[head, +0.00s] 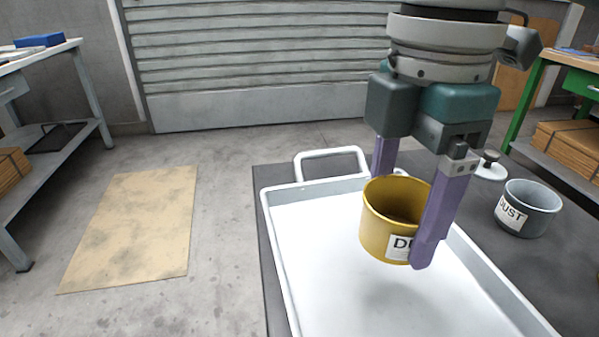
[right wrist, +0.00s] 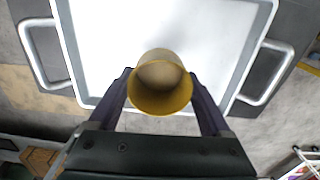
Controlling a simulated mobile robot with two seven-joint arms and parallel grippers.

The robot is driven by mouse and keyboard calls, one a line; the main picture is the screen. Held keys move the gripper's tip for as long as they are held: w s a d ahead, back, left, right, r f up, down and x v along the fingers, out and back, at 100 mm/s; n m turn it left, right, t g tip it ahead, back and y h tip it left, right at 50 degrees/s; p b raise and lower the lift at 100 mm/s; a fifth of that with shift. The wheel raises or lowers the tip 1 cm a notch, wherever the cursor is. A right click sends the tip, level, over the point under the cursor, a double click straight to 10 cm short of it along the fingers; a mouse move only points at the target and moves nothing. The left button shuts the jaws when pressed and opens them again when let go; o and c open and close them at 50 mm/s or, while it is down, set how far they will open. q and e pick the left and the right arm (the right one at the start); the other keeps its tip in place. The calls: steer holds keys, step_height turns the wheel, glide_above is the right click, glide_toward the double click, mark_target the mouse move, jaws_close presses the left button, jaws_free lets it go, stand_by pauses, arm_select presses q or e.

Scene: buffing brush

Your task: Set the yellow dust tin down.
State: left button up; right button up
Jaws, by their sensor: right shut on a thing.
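The yellow dust tin (head: 377,229) is upright with its open rim up, and part of its label shows beside a finger. My right gripper (head: 404,212) is shut on it, one purple finger on each side. The tin is over the white tray (head: 305,286), and a soft shadow lies on the tray floor below it, so it seems held a little above. In the right wrist view the tin (right wrist: 160,98) sits between the fingers (right wrist: 160,100) over the white tray (right wrist: 232,100). My left gripper is not in view.
A grey tin labelled DUST (head: 530,208) stands on the dark tabletop (head: 470,208) right of the tray. A white lid-like piece with a knob (head: 490,168) lies behind it. The tray has a raised rim and a loop handle (head: 331,162). The tray floor around the tin is bare.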

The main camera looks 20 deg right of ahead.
mark_target(381, 279)
step_height(381, 279, down, 5)
steer(key=shift+f+b, duration=0.15)
steer(key=shift+b, duration=0.9)
steer(key=shift+f, duration=0.35)
steer(key=shift+f, duration=0.15)
steer(key=o, duration=1.3)
step_height(381, 279, up, 12)
steer(key=p, duration=0.4)
steer(key=shift+p, duration=0.35)
